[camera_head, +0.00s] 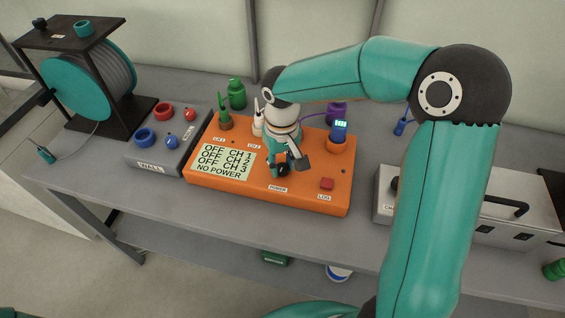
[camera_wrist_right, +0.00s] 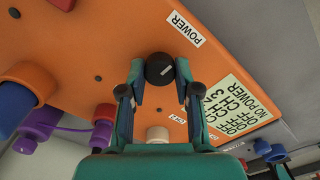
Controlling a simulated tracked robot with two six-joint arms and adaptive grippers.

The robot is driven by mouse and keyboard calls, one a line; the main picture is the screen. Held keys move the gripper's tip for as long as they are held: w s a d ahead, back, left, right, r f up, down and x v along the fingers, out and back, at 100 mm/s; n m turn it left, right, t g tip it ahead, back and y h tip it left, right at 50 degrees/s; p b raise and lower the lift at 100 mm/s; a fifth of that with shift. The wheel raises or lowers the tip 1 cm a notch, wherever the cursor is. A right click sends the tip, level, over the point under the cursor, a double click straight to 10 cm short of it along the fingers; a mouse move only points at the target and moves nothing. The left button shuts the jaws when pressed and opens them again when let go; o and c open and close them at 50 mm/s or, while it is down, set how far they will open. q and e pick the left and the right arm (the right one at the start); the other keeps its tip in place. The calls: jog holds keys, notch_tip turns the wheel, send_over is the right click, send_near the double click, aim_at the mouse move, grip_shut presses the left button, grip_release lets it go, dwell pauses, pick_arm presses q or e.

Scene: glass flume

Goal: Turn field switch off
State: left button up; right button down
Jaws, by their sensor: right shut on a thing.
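The orange box (camera_head: 318,195) lies on the grey bench. Its display (camera_head: 226,160) reads OFF for CH 1, CH 2 and CH 3, with NO POWER below. A black round knob (camera_wrist_right: 159,69) sits by the POWER label (camera_wrist_right: 187,29); I see no label reading "field". My right gripper (camera_head: 287,168) comes down on the box, and in the wrist view its two fingers (camera_wrist_right: 160,72) are shut on the black knob from both sides. In the head view the gripper partly hides the knob. My left gripper is not in view.
A red LOG button (camera_head: 327,184) is right of the knob. Coloured plugs, including a blue one (camera_head: 339,130), stand along the box's back. A grey case (camera_head: 480,205) with a black handle is right.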

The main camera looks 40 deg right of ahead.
aim_at(281, 166)
jog(key=shift+w+r+n, duration=0.1)
jog(key=shift+n, duration=0.3)
jog(key=c, duration=0.8)
grip_release()
notch_tip(281, 166, up, 12)
jog(key=shift+f, duration=0.1)
dwell(0.4)
